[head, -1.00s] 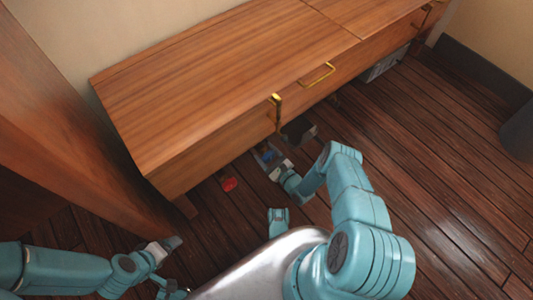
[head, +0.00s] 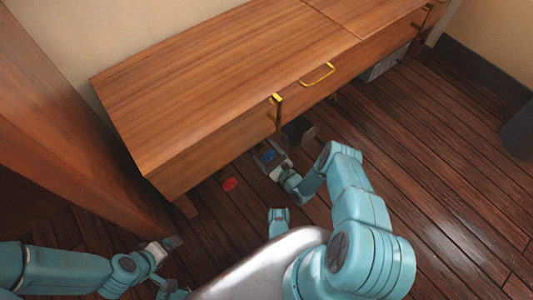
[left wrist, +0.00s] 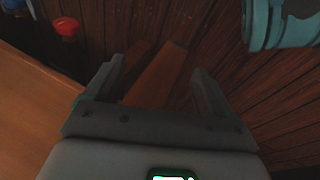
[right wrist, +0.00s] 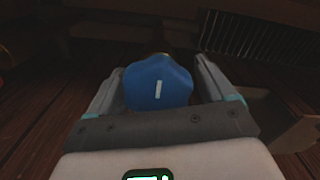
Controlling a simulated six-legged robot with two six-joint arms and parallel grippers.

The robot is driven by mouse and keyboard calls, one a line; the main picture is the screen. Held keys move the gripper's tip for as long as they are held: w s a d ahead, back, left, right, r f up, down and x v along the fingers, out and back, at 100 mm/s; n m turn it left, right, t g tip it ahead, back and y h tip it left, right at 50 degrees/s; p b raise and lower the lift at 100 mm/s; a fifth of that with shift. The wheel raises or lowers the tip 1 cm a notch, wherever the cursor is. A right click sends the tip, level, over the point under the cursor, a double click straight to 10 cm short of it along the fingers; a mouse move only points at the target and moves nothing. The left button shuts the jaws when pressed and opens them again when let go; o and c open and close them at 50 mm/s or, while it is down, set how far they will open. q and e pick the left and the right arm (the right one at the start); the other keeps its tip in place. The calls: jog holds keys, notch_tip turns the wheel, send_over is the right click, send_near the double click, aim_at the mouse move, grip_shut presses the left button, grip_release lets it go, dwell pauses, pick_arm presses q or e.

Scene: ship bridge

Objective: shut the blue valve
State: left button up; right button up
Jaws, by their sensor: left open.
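The blue valve (right wrist: 158,84) has a rounded blue knob with a short white mark on top. It fills much of the space between the fingers of my right gripper (right wrist: 160,66) in the right wrist view. The fingers stand wide on either side of the knob; whether they touch it I cannot tell. In the head view, the blue valve (head: 268,156) shows low by the cabinet front, with my right gripper (head: 273,160) at it. My left gripper (left wrist: 157,75) is open and empty, low over the floor; it also shows in the head view (head: 176,242).
A red valve (head: 229,184) sits left of the blue one, and shows in the left wrist view (left wrist: 67,27). The wooden cabinet (head: 220,80) with brass handles overhangs the valves. A wooden panel (head: 80,130) stands at left.

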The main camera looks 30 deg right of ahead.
pick_arm(q)
jog(key=shift+g, duration=0.5)
jog(key=r+p, duration=0.1)
jog(key=s+r+p, duration=0.2)
jog(key=shift+s+d+r, duration=0.2)
jog(key=shift+s+d, duration=0.05)
pick_arm(e)
jog(key=s+d, duration=0.1)
jog(key=s, duration=1.5)
jog(key=shift+s, duration=0.2)
jog(key=shift+d, duration=0.1)
